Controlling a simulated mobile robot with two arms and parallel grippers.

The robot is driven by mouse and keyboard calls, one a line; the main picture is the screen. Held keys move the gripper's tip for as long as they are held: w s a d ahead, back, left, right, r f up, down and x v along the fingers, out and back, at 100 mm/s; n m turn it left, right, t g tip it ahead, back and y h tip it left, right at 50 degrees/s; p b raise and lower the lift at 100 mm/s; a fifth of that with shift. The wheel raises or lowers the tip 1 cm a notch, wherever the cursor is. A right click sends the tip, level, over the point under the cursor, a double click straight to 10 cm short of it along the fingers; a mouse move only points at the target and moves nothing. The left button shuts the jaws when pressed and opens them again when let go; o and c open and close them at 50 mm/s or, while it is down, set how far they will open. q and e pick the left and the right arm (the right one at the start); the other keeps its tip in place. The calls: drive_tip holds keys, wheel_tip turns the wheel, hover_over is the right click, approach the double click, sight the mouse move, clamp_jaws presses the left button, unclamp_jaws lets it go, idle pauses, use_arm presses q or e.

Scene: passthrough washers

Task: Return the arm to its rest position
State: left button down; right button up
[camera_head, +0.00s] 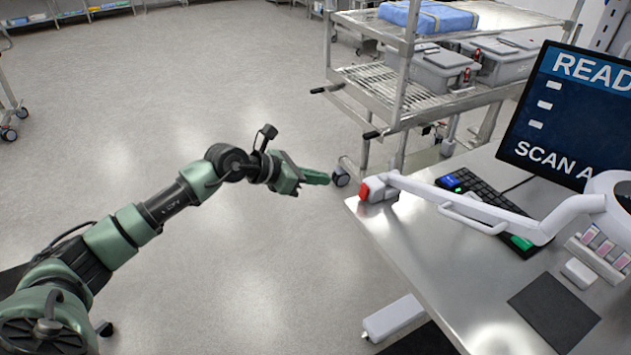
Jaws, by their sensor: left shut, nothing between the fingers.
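My left arm, green and black, reaches in from the lower left of the head view. My left gripper (318,178) is shut and empty, its green fingers together and pointing right. It is over the open floor, just left of the near table's corner and apart from it in the picture. My right gripper does not show.
A metal table (400,235) on the right bears a keyboard (485,205), a monitor (575,120), a white jointed arm with a red tip (365,191) and a dark mat (553,312). Behind it stands a wire cart (365,82) with grey bins (445,70) and a blue bundle (430,16).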

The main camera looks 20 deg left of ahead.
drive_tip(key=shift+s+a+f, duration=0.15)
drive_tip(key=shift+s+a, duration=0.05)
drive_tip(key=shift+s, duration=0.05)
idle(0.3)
